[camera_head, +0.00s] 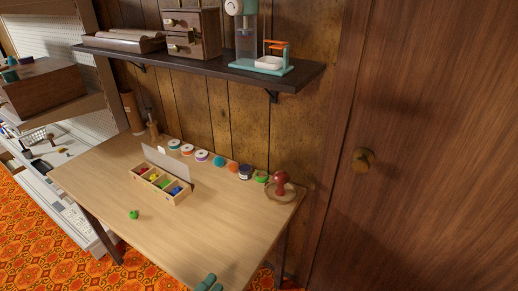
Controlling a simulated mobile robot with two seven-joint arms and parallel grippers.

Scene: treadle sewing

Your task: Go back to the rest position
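Only the teal tips of my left gripper (209,283) show, at the bottom edge of the head view, over the near edge of the wooden table (235,215). The rest of it is cut off, and I cannot tell whether it is open or shut. I see nothing held in the part that shows. My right gripper is not in view.
On the table are an open compartment box (165,193) with coloured pieces, a small green object (134,214), a row of spools (202,155) and a red-brown knobbed object (280,184). A dark shelf (205,66) hangs above. A door (430,150) stands right.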

